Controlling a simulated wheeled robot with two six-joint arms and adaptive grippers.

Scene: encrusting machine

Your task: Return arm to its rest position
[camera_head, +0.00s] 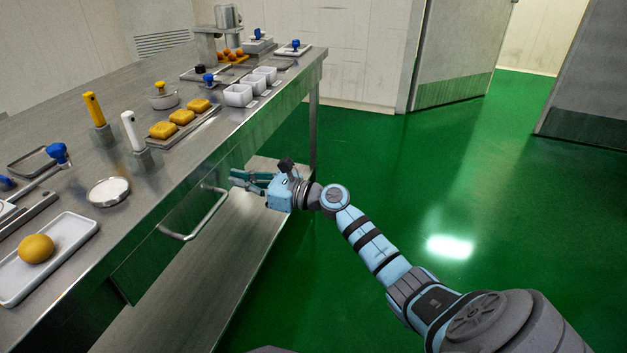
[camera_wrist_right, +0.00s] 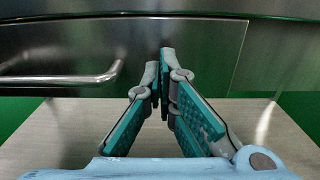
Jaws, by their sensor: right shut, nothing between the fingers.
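My right arm (camera_head: 372,248) is light blue and grey and reaches in from the lower right in the head view. Its right gripper (camera_head: 238,179) is beside the front of the steel table, below the tabletop edge and to the right of the drawer handle. In the right wrist view the right gripper (camera_wrist_right: 160,75) has its two teal-padded fingers brought together at the tips, with nothing between them. The drawer handle (camera_wrist_right: 75,80) is to the left of the fingers and apart from them. My left gripper is out of view.
The steel table (camera_head: 245,127) carries a white tray (camera_head: 62,231) with an orange ball, yellow blocks (camera_head: 181,116), white containers (camera_head: 238,95) and several tools. The drawer handle (camera_head: 206,222) sticks out from its front. A lower shelf (camera_head: 235,270) lies beneath. The green floor (camera_head: 460,170) at right is open.

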